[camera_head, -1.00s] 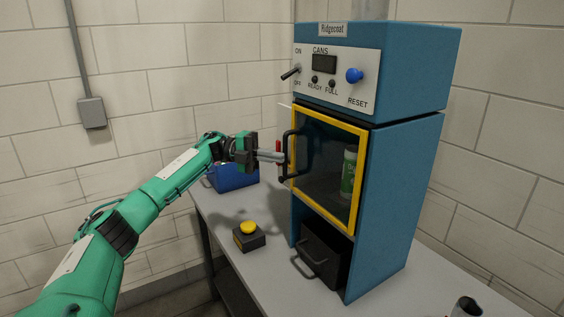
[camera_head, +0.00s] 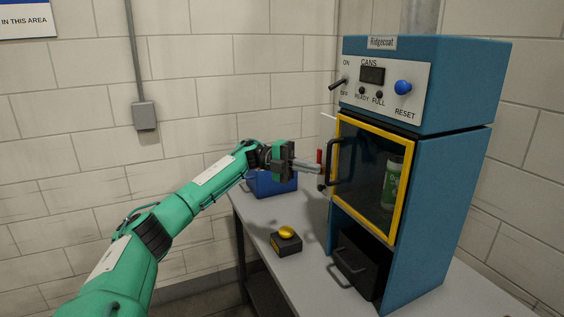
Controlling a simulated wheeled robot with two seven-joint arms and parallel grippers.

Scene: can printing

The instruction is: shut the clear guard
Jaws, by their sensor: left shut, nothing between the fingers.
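The clear guard (camera_head: 365,165) is a dark see-through pane in a yellow frame on the front of the blue machine (camera_head: 440,200). It appears to lie against the machine's front, though a small gap would be hard to see. Its black handle (camera_head: 333,163) is on the left side. My left gripper (camera_head: 318,168) is shut and empty, its fingertips just left of the handle; whether they touch it is unclear. A red upright piece (camera_head: 319,157) shows by the fingertips. A green and white can (camera_head: 392,183) stands behind the pane. My right gripper is not in view.
A yellow button on a black box (camera_head: 286,243) sits on the grey table (camera_head: 262,215). A blue bin (camera_head: 275,183) stands behind my left gripper. A black drawer with a handle (camera_head: 358,262) is below the guard. The panel has a blue reset knob (camera_head: 403,87).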

